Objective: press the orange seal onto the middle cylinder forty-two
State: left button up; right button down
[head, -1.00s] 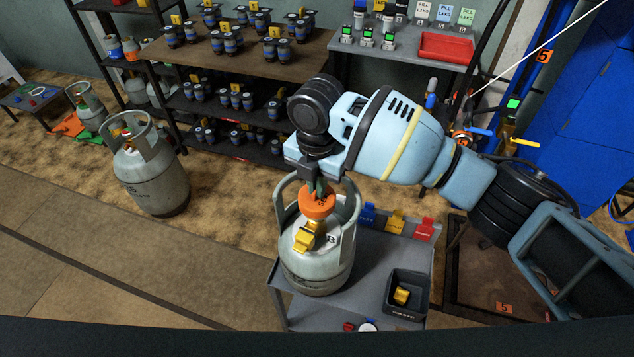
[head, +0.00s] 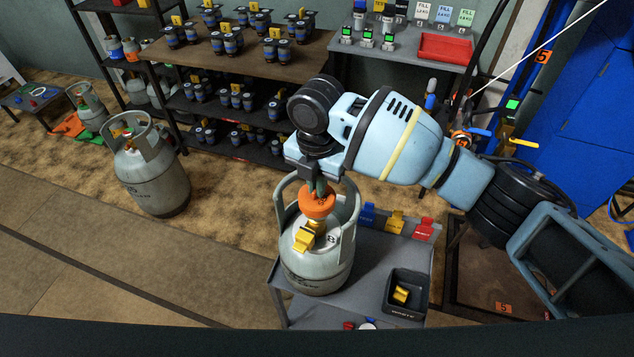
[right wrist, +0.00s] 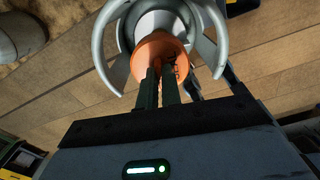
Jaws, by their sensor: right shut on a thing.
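A grey gas cylinder (head: 318,268) with a round collar guard stands upright on a small grey cart in the head view. The orange seal (head: 317,203) is at the cylinder's top, above its yellow-brass valve part (head: 306,237). My right gripper (head: 319,187) points down and is shut on the orange seal. In the right wrist view the fingers (right wrist: 158,85) reach the seal (right wrist: 160,52), inside the cylinder's collar (right wrist: 116,45). Whether the seal is fully seated on the valve is hard to tell. My left gripper is out of view.
The cart (head: 366,274) also holds a dark bin (head: 405,293) with a yellow piece, and blue, yellow and red tags (head: 396,223) along its back edge. Another cylinder (head: 150,175) stands on the floor at left. Shelves of small valves stand behind.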

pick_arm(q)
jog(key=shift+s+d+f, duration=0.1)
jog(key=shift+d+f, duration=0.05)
pick_arm(e)
jog(key=shift+f, duration=0.45)
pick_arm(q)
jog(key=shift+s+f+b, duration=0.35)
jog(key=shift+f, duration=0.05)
pick_arm(e)
jog(key=shift+f, duration=1.25)
jog(key=c, duration=1.5)
grip_release()
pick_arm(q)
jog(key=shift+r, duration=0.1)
pick_arm(e)
jog(key=shift+r, duration=3.95)
